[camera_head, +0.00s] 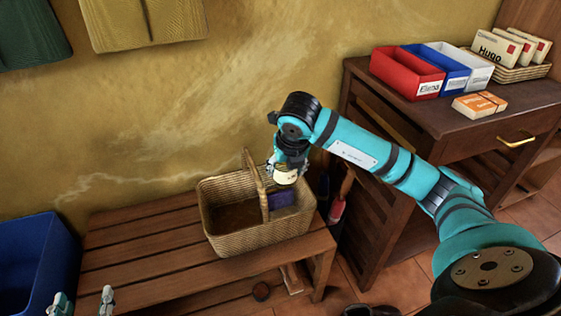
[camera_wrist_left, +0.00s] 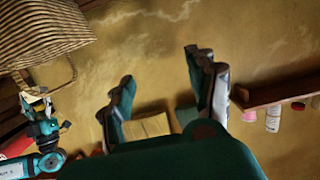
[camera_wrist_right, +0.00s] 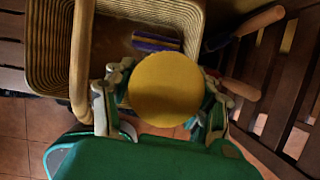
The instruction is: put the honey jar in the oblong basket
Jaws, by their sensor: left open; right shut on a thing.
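The oblong wicker basket (camera_head: 228,240) with a hoop handle stands on a slatted wooden bench. My right gripper (camera_head: 287,168) is shut on the honey jar (camera_head: 285,177), over the basket's right part, right of the handle. In the right wrist view the jar's round yellow top (camera_wrist_right: 167,88) sits between the fingers, overlapping the basket's edge (camera_wrist_right: 75,50); its height above the rim is hard to tell. My left gripper (camera_head: 84,303) is open and empty at the bottom left. The left wrist view shows its spread fingers (camera_wrist_left: 165,95) and the basket's side (camera_wrist_left: 45,30).
A blue-purple item (camera_head: 282,198) lies inside the basket. A blue bin (camera_head: 45,260) is at the left. A dark wooden cabinet (camera_head: 400,125) with red, blue and white boxes stands at the right. The bench's left part (camera_head: 130,240) is clear.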

